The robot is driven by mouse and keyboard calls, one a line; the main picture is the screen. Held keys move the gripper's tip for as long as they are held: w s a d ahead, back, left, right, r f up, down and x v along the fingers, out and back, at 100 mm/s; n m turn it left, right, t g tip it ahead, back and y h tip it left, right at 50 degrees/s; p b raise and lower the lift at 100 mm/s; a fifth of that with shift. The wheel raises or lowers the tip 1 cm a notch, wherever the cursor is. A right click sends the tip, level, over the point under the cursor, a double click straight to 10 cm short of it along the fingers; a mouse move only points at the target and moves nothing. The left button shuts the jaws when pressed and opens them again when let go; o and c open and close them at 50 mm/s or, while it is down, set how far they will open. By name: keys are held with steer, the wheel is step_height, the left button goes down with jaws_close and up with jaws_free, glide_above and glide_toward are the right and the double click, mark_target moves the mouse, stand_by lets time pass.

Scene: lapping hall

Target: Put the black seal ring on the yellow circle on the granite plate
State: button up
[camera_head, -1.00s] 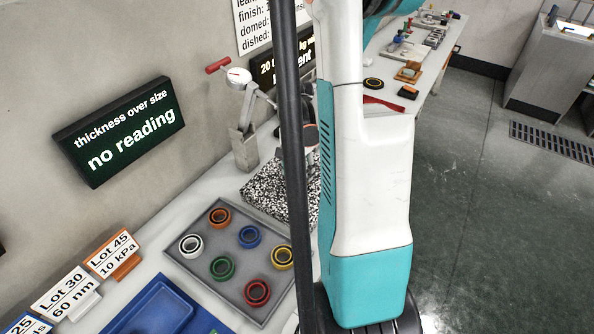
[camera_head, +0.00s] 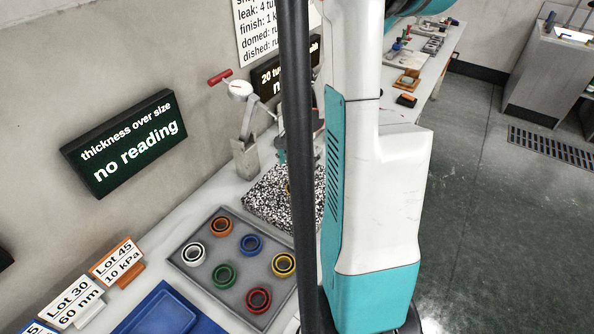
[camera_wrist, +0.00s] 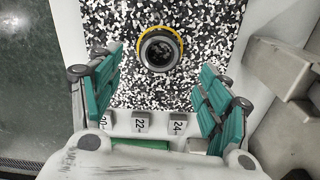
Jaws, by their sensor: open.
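In the wrist view the black seal ring (camera_wrist: 160,50) lies over the yellow circle (camera_wrist: 145,35) on the speckled granite plate (camera_wrist: 215,30). A yellow rim shows around the ring, widest along the top. My gripper (camera_wrist: 162,74) is open, its teal fingers spread wide to the left and right of the ring, apart from it. Nothing is held between them. In the head view the granite plate (camera_head: 262,200) is partly behind my column and arm, with only a bit of yellow showing on it. The ring cannot be made out there.
A grey tray (camera_head: 253,273) with several coloured rings stands in front of the plate. A dial gauge stand (camera_head: 245,158) is behind it, by the wall. Blocks numbered 22 (camera_wrist: 141,122) and 24 (camera_wrist: 178,123) line the plate's edge. A blue tray (camera_head: 160,310) is at the near edge.

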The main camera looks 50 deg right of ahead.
steer(key=shift+r+p, duration=0.65)
steer(key=shift+r, duration=1.95)
